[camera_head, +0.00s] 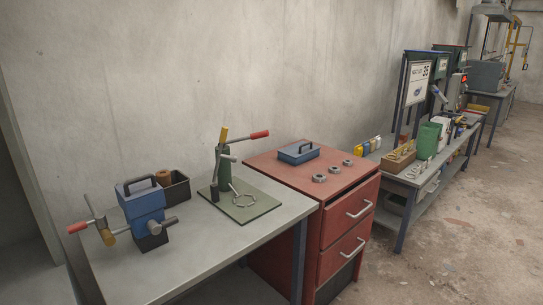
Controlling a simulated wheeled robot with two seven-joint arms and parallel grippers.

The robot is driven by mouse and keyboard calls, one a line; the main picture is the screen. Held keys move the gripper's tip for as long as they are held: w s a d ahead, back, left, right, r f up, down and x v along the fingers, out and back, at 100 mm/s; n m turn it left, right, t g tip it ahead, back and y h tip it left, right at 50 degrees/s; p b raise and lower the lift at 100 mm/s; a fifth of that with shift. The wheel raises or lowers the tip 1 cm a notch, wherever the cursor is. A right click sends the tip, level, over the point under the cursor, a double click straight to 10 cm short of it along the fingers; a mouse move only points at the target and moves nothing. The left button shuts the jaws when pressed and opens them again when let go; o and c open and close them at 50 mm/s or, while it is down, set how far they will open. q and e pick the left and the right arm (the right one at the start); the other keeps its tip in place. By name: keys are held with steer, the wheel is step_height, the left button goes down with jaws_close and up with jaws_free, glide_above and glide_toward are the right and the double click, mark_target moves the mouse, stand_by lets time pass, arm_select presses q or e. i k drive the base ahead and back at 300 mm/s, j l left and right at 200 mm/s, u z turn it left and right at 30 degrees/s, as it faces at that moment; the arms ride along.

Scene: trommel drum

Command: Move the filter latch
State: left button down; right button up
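No part is plainly recognisable as the filter latch. On the grey table (203,257) at the left stands a blue device (149,205) with a dark handle on top, a grey cylinder on its right side and a red-tipped lever (79,228) on its left. A green upright fixture (224,170) with a red-tipped lever (258,135) and a yellow-topped post stands on a green plate (255,207). Neither of my grippers is in view.
A black bin (178,188) stands behind the blue device. A red drawer cabinet (332,239) adjoins the table; a blue box (298,152) and three nuts (319,178) sit on top. Farther benches (424,182) line the wall. The floor (458,245) at right is clear.

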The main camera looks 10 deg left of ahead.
mark_target(153, 226)
steer(key=u, duration=0.5)
steer(key=i+l+u, duration=0.1)
steer(key=u, duration=0.4)
steer(key=l+u, duration=0.15)
steer(key=u, duration=0.3)
steer(key=l+u, duration=0.3)
steer(key=l, duration=0.2)
steer(key=l+u, duration=0.35)
steer(key=l, duration=0.15)
steer(key=l+u, duration=0.3)
steer(key=l, duration=0.15)
steer(key=k+l+u, duration=0.3)
steer(key=l, duration=0.15)
steer(key=k+l, duration=0.1)
steer(key=l, duration=0.25)
steer(key=k+l, duration=0.1)
steer(key=l, duration=0.3)
steer(key=k+l, duration=0.1)
steer(key=l, duration=0.25)
steer(key=k+l+u, duration=0.1)
steer(key=l, duration=0.25)
steer(key=k+l, duration=0.15)
steer(key=l, duration=0.2)
steer(key=k+l, duration=0.1)
steer(key=l, duration=0.3)
